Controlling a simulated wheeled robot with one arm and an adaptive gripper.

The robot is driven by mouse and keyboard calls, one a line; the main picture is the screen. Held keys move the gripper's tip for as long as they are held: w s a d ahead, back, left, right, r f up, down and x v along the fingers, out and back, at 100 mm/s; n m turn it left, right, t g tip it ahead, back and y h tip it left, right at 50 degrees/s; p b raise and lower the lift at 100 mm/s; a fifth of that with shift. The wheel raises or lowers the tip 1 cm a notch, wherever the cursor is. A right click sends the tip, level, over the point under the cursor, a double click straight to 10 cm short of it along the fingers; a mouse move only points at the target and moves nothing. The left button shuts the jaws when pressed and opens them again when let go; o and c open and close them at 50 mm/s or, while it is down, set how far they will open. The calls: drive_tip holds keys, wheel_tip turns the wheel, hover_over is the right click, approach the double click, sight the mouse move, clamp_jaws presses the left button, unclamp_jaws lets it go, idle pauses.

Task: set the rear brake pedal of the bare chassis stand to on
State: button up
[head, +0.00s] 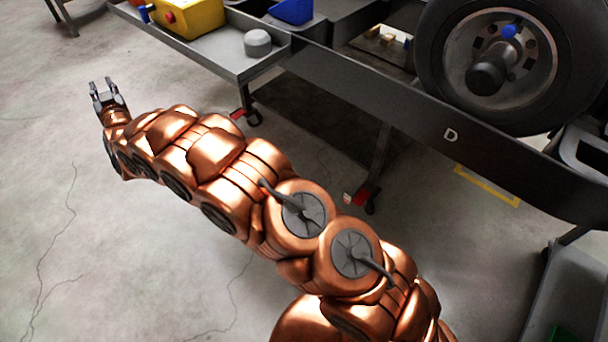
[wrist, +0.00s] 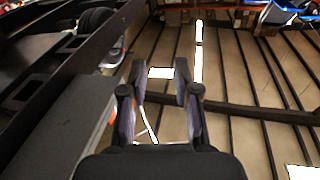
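My gripper (head: 107,96) is at the upper left in the head view, over bare floor and left of the grey tray. Its two fingers stand apart with nothing between them, as the wrist view (wrist: 160,88) also shows. A dark stand frame (head: 420,120) marked D carries a large wheel. A red pedal (head: 355,197) with a pale patch sits at a caster under this frame. Another red pedal (head: 238,114) sits at a caster under the tray end. My gripper is apart from both. I cannot tell which pedal is the rear one, or how either is set.
The grey tray (head: 222,62) holds a yellow box (head: 190,15) and a grey round part (head: 257,43). A grey cart (head: 575,290) stands at lower right. The floor at left is clear. The wrist view shows dark beams and bright strip lights (wrist: 198,60).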

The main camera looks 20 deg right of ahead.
drive_tip(key=w+d+f+m+h+b, duration=0.1)
drive_tip(key=w+d+f+b, duration=0.15)
drive_tip(key=d+f, duration=0.9)
drive_tip(key=w+d+f+m+b, duration=0.1)
drive_tip(key=w+d+f, duration=0.4)
drive_tip(key=d, duration=1.1)
drive_tip(key=w+d+f+m+h+b, duration=0.1)
drive_tip(key=w+d+f+b, duration=0.15)
drive_tip(key=d+f, duration=0.9)
drive_tip(key=s+d+f+m, duration=0.15)
drive_tip(key=d+f, duration=0.25)
drive_tip(key=d, duration=0.6)
drive_tip(key=m+b, duration=0.6)
drive_tip(key=m, duration=0.6)
hover_over(359, 200)
drive_tip(key=a+v, duration=0.1)
drive_tip(key=v, duration=0.2)
wheel_tip(359, 200, down, 19)
drive_tip(key=s+d+f+m+h+b, duration=0.1)
drive_tip(key=s+f+m+b, duration=0.1)
drive_tip(key=s+f+b, duration=0.3)
drive_tip(key=w, duration=0.4)
drive_tip(key=w+f+b, duration=0.1)
drive_tip(key=w, duration=0.1)
drive_tip(key=shift+a, duration=0.4)
drive_tip(key=shift+w+r+b, duration=0.2)
drive_tip(key=shift+w+b, duration=0.2)
drive_tip(key=shift+w, duration=0.5)
